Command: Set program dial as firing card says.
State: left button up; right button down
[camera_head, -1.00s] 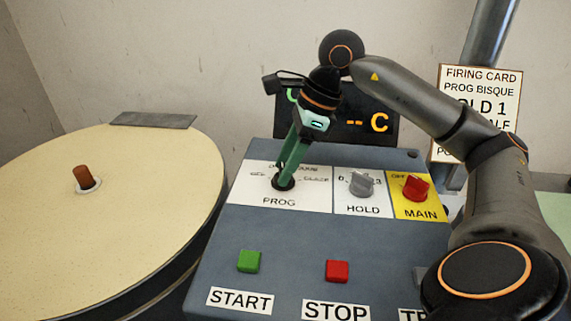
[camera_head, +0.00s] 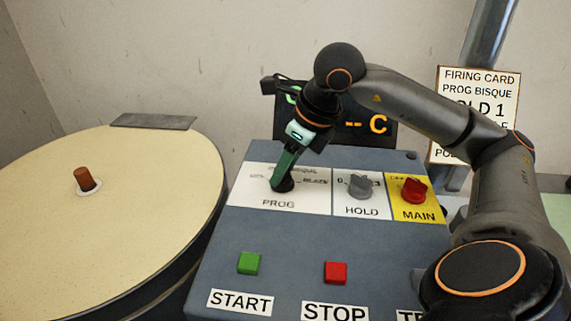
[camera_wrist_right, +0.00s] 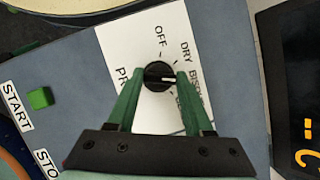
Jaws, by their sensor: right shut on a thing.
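The black program dial (camera_wrist_right: 158,72) sits on the white PROG plate (camera_head: 310,200). My right gripper (camera_head: 283,178) reaches down onto it, its green fingers on either side of the dial in the right wrist view (camera_wrist_right: 160,82). It is shut on the dial. The dial's white mark points right in that view, toward the BISQUE label; DRY and OFF are above it, and the lowest label is partly hidden by a finger. The firing card (camera_head: 477,90) reads PROG BISQUE and HOLD 1; my right arm covers part of its lower lines. My left gripper is not in view.
The grey HOLD dial (camera_head: 361,186) and red MAIN switch (camera_head: 413,190) stand right of the PROG plate. Green START (camera_head: 248,263) and red STOP (camera_head: 335,272) buttons are nearer. A display (camera_head: 375,125) stands behind, and a round kiln lid (camera_head: 120,225) is at left.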

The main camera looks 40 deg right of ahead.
dwell(0.4)
jog(key=c, duration=0.7)
grip_release()
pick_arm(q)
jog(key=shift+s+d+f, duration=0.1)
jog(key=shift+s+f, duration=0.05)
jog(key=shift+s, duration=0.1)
pick_arm(e)
jog(key=o, duration=0.4)
pick_arm(q)
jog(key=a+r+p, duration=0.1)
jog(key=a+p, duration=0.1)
jog(key=p, duration=0.1)
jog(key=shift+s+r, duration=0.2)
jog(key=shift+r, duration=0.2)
pick_arm(e)
jog(key=v, duration=1.2)
jog(key=shift+r, duration=0.3)
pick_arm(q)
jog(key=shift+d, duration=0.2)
pick_arm(e)
jog(key=shift+s+f, duration=0.1)
